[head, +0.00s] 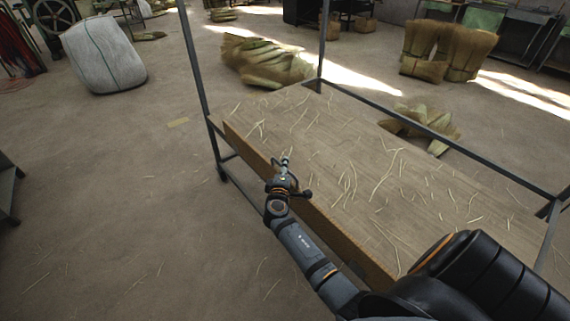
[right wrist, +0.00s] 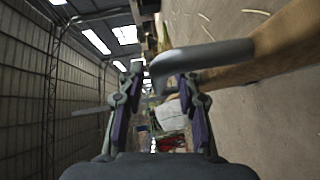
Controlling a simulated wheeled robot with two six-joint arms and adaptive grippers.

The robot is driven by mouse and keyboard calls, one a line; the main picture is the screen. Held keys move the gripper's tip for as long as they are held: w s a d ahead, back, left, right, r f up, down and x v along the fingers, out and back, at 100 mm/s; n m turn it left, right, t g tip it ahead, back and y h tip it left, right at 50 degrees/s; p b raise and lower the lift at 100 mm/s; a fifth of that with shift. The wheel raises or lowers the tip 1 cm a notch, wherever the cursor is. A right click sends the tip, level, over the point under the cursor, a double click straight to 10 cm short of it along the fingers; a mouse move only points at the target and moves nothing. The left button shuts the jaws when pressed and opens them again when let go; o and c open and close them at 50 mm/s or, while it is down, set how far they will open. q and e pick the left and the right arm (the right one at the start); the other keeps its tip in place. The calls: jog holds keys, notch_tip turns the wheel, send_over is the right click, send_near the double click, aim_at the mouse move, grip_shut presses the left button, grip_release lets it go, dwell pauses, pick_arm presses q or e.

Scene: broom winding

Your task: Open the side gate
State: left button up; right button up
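The side gate (head: 318,218) is a long brown wooden board standing upright along the left long side of the table-like cart (head: 345,150). My right gripper (head: 284,166) is at the board's upper edge, near its middle. In the right wrist view, its two fingers (right wrist: 160,88) stand apart with an open gap. A grey bent bar (right wrist: 205,56) crosses in front of the wooden board (right wrist: 262,50), its curved end close to the fingertips. Whether the bar touches a finger, I cannot tell. My left gripper is not in view.
Thin straws lie across the cart's top. Metal posts (head: 192,62) rise from its corners. A white wrapped bale (head: 103,55) stands at the back left, and straw bundles (head: 262,62) lie behind the cart. The floor left of the cart is clear.

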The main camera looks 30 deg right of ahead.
jog(key=shift+s+a+r, duration=0.1)
jog(key=shift+c, duration=0.6)
grip_shut()
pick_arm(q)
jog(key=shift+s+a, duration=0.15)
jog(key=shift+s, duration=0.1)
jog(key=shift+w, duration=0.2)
